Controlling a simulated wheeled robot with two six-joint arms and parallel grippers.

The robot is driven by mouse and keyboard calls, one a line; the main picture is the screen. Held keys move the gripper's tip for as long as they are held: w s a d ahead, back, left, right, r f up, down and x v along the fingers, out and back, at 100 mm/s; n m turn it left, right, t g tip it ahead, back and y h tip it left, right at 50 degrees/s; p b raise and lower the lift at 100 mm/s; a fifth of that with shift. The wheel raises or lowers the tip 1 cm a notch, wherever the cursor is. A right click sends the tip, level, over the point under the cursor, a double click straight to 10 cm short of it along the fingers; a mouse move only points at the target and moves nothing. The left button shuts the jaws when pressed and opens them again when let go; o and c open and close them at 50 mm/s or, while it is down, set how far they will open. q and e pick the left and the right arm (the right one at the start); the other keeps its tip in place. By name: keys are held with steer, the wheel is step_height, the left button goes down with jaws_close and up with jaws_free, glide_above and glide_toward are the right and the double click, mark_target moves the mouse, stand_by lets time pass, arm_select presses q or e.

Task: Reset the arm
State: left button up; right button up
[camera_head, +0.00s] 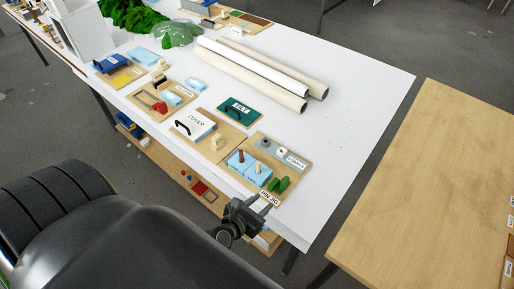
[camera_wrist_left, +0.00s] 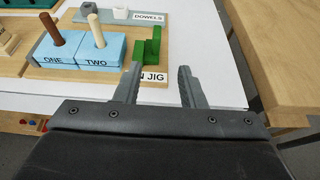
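My left gripper (camera_head: 265,203) is at the near edge of the white table, by the front of a wooden board (camera_head: 248,184). In the left wrist view, its two fingers (camera_wrist_left: 160,72) are apart with nothing held between them. Their tips are beside the partly hidden "JIG" label (camera_wrist_left: 152,77) and in front of a green stepped piece (camera_wrist_left: 148,47). Blue blocks marked ONE (camera_wrist_left: 52,50) and TWO (camera_wrist_left: 100,50) sit on the board, with a brown dowel (camera_wrist_left: 52,28) and a pale dowel (camera_wrist_left: 96,30) upright in them. My right gripper is not in view.
A grey DOWELS tray (camera_head: 291,158) is behind the blocks. A COVER board (camera_head: 195,122) and a green case (camera_head: 238,110) stand farther back. Rolled tubes (camera_head: 262,72) lie across the white table (camera_head: 350,110). A wooden table (camera_head: 430,180) stands at right, across a gap.

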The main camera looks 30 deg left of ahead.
arm_select(q)
steer(key=shift+v, duration=0.75)
steer(key=s+a+f+m+g+b, duration=0.1)
steer(key=s+f+m+g, duration=0.1)
steer(key=s+f+m, duration=0.35)
steer(key=s+a+f+m+g+y+b, duration=0.1)
steer(key=s+f+m+g, duration=0.1)
steer(key=f+m, duration=0.65)
steer(key=s+f+m+g+b, duration=0.2)
steer(key=s+f+m, duration=0.15)
steer(key=f, duration=0.75)
steer(key=s+a+f+m+g+b, duration=0.1)
steer(key=s+a+f+m+g, duration=0.1)
steer(key=s+f+m, duration=0.5)
steer(key=s+a+f+m+g+y+b, duration=0.1)
steer(key=s+a+f+m+g, duration=0.2)
steer(key=s+f+m, duration=0.4)
steer(key=s+m+g, duration=0.1)
steer(key=s+m, duration=0.2)
steer(key=s, duration=0.2)
steer(key=shift+s+b, duration=0.15)
steer(key=shift+b, duration=0.25)
steer(key=shift+a, duration=0.15)
